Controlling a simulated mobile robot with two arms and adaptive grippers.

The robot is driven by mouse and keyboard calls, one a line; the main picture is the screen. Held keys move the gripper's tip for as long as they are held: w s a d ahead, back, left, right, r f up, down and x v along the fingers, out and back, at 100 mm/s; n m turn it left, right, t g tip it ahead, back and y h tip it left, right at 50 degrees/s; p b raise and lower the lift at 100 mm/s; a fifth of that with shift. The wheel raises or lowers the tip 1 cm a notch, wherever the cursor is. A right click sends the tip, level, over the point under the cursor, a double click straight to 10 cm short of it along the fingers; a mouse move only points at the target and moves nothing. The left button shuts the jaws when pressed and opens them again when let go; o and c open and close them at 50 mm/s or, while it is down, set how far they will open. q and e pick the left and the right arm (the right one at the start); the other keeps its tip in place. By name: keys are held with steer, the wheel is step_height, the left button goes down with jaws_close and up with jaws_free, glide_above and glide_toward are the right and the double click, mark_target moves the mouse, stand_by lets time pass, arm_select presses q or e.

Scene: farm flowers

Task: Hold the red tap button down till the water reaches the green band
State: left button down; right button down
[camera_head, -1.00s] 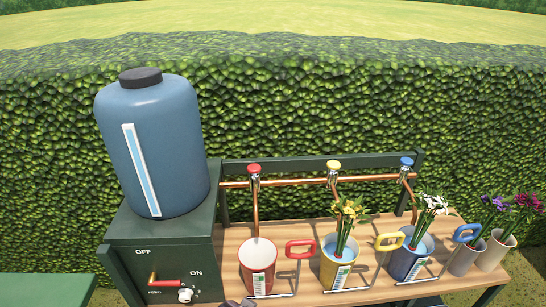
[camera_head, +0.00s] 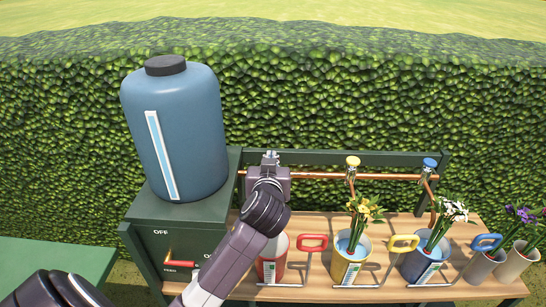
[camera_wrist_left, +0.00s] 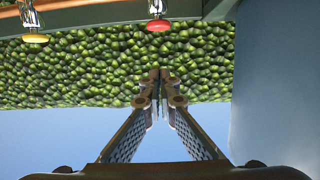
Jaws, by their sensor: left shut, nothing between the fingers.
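The red tap button (camera_wrist_left: 158,25) shows near the top of the left wrist view, beyond my left fingertips with a gap in the picture. In the head view my left gripper (camera_head: 270,156) covers it. The gripper is shut and empty, raised at the copper pipe above the red bucket. In the left wrist view its fingertips (camera_wrist_left: 158,76) meet below the button. The red bucket (camera_head: 267,270) stands on the bench, partly behind my arm. Its front strip is small, and I cannot read its green band. The water inside is hidden. My right gripper is out of view.
The yellow button (camera_head: 353,161) and blue button (camera_head: 429,162) top the other taps. Yellow (camera_head: 345,270) and blue (camera_head: 417,266) buckets hold flowers. A blue water tank (camera_head: 190,130) stands at left on a green cabinet (camera_head: 190,225). A hedge (camera_head: 330,90) closes the back.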

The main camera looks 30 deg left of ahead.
arm_select(q)
steer(key=w+a+f+p, duration=0.1)
steer(key=w, duration=0.1)
steer(key=w+a+f+p, duration=0.1)
steer(key=w+a+f, duration=0.1)
steer(key=w, duration=0.1)
steer(key=w+a+f+p, duration=0.1)
steer(key=w+a+f, duration=0.1)
steer(key=w, duration=0.1)
steer(key=shift+w+f, duration=0.15)
steer(key=shift+f, duration=0.7)
